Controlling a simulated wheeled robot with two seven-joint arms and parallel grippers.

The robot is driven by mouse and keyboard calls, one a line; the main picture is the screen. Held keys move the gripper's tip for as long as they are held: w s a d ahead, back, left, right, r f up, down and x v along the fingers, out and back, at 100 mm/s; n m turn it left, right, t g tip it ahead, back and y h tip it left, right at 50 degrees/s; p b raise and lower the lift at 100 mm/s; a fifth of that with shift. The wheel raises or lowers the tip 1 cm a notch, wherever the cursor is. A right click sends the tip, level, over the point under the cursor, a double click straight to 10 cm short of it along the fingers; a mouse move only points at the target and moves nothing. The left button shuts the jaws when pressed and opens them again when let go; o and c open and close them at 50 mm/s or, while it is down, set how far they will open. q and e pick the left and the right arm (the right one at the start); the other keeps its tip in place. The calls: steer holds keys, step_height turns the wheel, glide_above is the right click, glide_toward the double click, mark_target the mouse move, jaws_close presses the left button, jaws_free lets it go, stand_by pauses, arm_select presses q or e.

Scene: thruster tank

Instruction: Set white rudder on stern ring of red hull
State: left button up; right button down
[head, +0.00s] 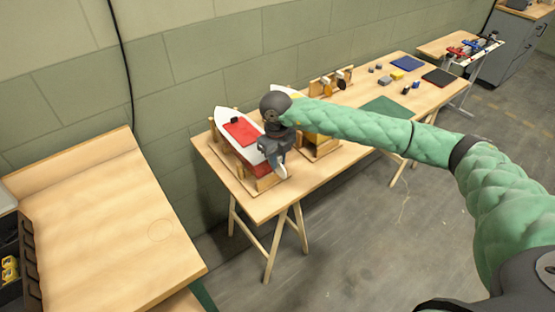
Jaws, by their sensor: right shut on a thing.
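The red hull (261,171) sits in a wooden cradle on the trestle table, its white deck with a red hatch facing up and its bow toward the wall. My right gripper (278,160) is over the near end of this hull, at the stern. It is shut on the white rudder (283,171), a small pale piece showing just below the fingers. The gripper and wrist hide the stern ring, so I cannot tell whether the rudder touches it. My left gripper is not in view.
A second boat (281,89) in a wooden stand is partly behind my right forearm. A green mat (388,108), a blue mat (407,63) and small blocks lie farther along the table. An empty wooden bench (95,235) stands at left.

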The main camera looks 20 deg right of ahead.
steer(key=shift+f+b, duration=0.85)
steer(key=shift+b, duration=0.45)
stand_by(1.4)
steer(key=c, duration=1.3)
jaws_free()
steer(key=shift+o, duration=0.2)
steer(key=shift+r+p, duration=0.95)
steer(key=shift+r, duration=3.05)
